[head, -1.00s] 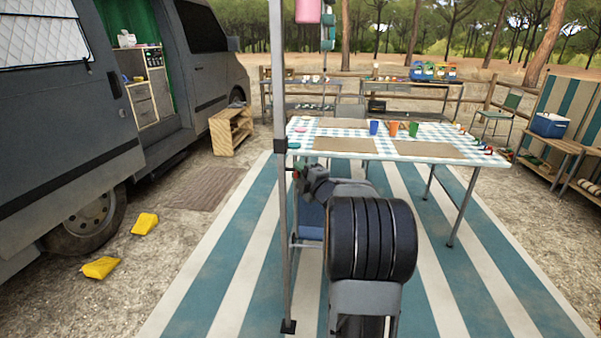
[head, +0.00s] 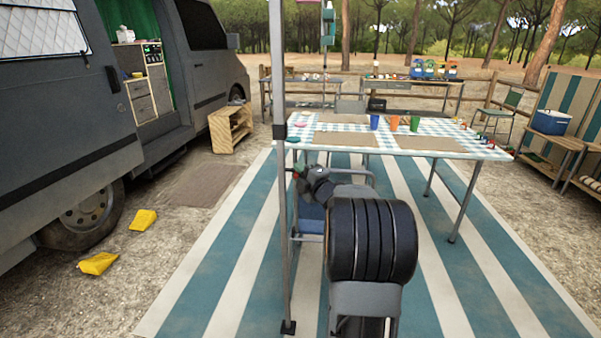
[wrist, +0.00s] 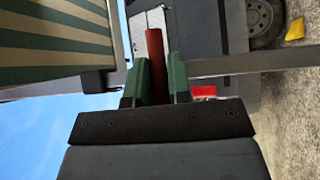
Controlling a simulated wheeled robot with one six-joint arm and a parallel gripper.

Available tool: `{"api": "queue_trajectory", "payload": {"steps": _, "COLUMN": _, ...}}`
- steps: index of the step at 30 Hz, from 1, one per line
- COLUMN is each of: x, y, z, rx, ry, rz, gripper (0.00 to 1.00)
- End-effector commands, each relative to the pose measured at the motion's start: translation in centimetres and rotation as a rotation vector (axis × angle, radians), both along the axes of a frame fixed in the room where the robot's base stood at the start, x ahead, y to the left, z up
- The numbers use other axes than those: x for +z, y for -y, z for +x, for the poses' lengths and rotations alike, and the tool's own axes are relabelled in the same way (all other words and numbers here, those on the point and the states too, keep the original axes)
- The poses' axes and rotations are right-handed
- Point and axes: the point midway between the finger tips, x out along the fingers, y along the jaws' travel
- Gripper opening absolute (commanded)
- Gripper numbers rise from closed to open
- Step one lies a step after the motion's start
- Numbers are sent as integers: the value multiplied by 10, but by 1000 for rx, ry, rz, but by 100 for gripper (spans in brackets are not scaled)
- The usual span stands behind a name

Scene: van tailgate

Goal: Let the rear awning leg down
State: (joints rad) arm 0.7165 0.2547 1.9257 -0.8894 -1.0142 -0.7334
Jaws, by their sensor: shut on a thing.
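The awning leg is a grey metal post (head: 282,215) standing upright in front of me, with a black collar (head: 279,131) and a dark foot (head: 288,327) at its lower end. Whether the foot touches the mat is hard to tell. My gripper (head: 297,171) is beside the leg, below the collar. In the wrist view, the green fingers of my gripper (wrist: 158,82) are shut on a red handle (wrist: 156,50) at the leg. The leg (wrist: 255,61) crosses that view sideways, with the collar (wrist: 98,81) left of the fingers. Striped awning cloth (wrist: 55,40) fills the upper left.
A striped mat (head: 215,290) covers the ground. A table with a checked cloth (head: 400,135) and cups stands just beyond the leg. The grey van (head: 60,130) is on the left, with yellow chocks (head: 98,263) by its wheel. A wooden crate (head: 231,130) stands near it.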

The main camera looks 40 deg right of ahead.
Motion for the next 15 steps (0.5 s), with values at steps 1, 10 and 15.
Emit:
{"api": "queue_trajectory", "payload": {"steps": 1, "x": -22, "y": 0, "z": 0, "rx": 0, "ry": 2, "rz": 3, "gripper": 0}}
{"api": "queue_trajectory", "payload": {"steps": 10, "x": -75, "y": 0, "z": 0, "rx": 0, "ry": 3, "rz": 3, "gripper": 0}}
{"api": "queue_trajectory", "payload": {"steps": 15, "x": -77, "y": 0, "z": 0, "rx": 0, "ry": 4, "rz": 2, "gripper": 0}}
